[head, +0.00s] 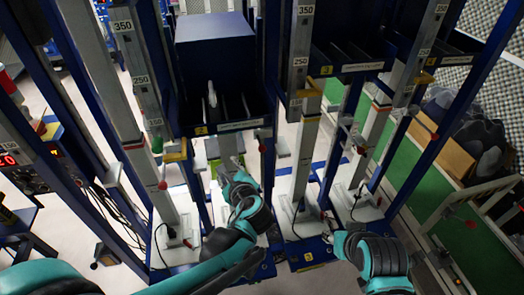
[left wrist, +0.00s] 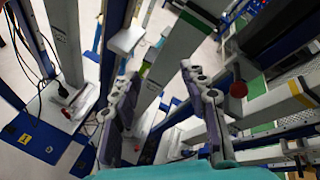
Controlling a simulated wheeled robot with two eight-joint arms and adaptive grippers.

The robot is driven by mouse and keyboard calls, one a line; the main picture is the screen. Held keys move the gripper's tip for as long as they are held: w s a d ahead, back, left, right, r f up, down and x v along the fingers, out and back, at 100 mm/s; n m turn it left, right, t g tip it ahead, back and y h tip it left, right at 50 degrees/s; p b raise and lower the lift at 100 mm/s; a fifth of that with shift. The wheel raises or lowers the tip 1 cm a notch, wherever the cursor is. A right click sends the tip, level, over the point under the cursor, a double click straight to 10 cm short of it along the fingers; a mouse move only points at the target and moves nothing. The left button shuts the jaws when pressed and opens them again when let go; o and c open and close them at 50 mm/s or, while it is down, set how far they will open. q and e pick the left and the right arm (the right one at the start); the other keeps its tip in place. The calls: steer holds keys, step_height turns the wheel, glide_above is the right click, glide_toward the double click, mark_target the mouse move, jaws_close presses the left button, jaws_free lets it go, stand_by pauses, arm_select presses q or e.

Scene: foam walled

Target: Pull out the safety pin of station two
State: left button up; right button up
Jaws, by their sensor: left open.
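Station two carries a yellow "2" label (head: 200,130) on its dark blue frame in the head view. Red ball knobs stick out on its two sides, the left one (head: 163,185) and the right one (head: 262,148); I cannot tell which belongs to the safety pin. My left gripper (head: 230,174) is in front of and below the blue bin, between these knobs. In the left wrist view its fingers (left wrist: 166,100) are spread and empty, with a red knob (left wrist: 238,88) to the right, outside them. My right gripper (head: 331,229) is low at right, its fingertips unclear.
A blue bin (head: 215,45) stands above station two. Station three with its "3" label (head: 326,70) is to the right. Grey posts (head: 301,150) and blue uprights stand close around the arms. A green conveyor (head: 420,190) runs at far right.

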mark_target(263, 150)
arm_select(q)
steer(key=w+d+m+t, duration=0.1)
steer(key=d+m, duration=0.2)
steer(key=m, duration=0.1)
steer(key=w+d+m+t, duration=0.1)
steer(key=d+m+t, duration=0.1)
steer(key=d+m, duration=0.2)
steer(key=w+d+m+t+b, duration=0.1)
steer(key=d+m+t, duration=0.1)
steer(key=d+m, duration=0.2)
steer(key=shift+w+d+f+h, duration=0.15)
steer(key=shift+w+d+h, duration=0.15)
steer(key=shift+w, duration=0.1)
steer(key=b+x, duration=0.1)
steer(key=x, duration=0.6)
steer(key=shift+w+a, duration=0.1)
steer(key=shift+w, duration=0.05)
steer(key=shift+c, duration=0.3)
jaws_close()
